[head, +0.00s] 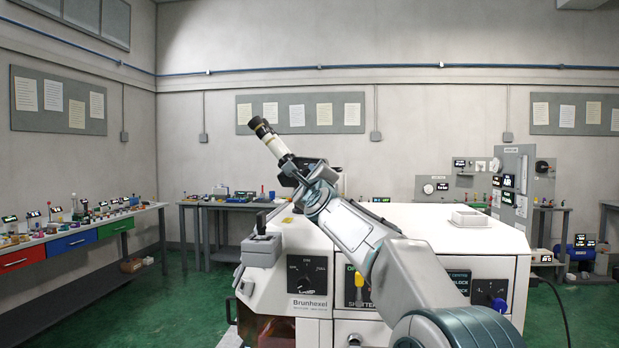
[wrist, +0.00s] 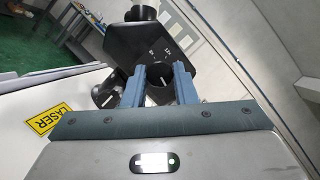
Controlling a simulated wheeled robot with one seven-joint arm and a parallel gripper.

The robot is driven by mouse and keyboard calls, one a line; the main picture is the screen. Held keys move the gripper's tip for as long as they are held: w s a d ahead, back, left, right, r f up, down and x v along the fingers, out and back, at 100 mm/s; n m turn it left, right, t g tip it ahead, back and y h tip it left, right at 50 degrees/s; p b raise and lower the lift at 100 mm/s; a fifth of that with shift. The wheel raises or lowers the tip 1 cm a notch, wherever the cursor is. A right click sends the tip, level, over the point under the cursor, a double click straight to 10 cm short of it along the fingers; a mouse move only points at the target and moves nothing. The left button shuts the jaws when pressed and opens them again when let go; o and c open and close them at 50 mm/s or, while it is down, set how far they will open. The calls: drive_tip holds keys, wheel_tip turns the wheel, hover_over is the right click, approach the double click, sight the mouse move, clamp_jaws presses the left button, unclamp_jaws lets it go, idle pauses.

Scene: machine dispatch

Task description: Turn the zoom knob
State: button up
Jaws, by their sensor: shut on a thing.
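The zoom knob (wrist: 159,88) is a dark round cap with a pale line, between the two blue fingers of my gripper (wrist: 159,80) in the wrist view. The fingers are shut on its sides. The knob sits on the black scope body (wrist: 150,48), which bears small white marks. In the head view the black-and-cream eyepiece tube (head: 271,138) rises to the upper left, and my gripper (head: 300,172) is at its lower end. The knob itself is hidden there behind my gripper and wrist.
The scope stands by the white Brunhexel machine (head: 280,262), whose front has dials and a yellow-handled lever (head: 359,284). A black cylinder (wrist: 106,95) sits close left of my fingers. A yellow LASER label (wrist: 50,118) lies on the white top. A white tray (head: 469,218) is at right.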

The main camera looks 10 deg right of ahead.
drive_tip(key=o, duration=1)
drive_tip(key=shift+b+v, duration=5.65)
drive_tip(key=shift+v, duration=1.25)
